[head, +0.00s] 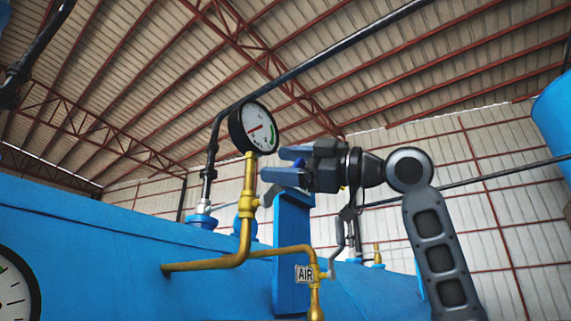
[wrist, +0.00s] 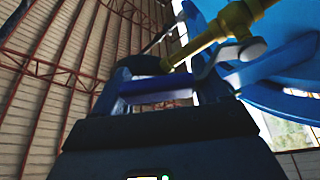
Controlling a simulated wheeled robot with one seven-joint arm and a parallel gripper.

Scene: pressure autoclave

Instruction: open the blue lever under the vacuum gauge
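The round gauge with a white face and black rim (head: 254,127) stands on a brass pipe (head: 243,235). Below it is a brass valve (head: 248,205) with a grey metal lever shank beside it. The lever's blue grip (head: 299,162) shows only as a small patch between my fingers. My gripper (head: 284,163) points left from the right side, just below and right of the gauge, its two fingers apart around the grip. In the wrist view, the blue grip (wrist: 155,97) crosses between my fingers, with the shank (wrist: 212,78) running to the brass valve. Contact is unclear.
A large blue vessel (head: 100,245) fills the lower left, with a second gauge (head: 14,290) cut by the edge. A brass branch pipe carries an AIR tag (head: 305,273) below my gripper. A blue post (head: 291,260) stands directly beneath it. A black pipe (head: 320,65) passes overhead.

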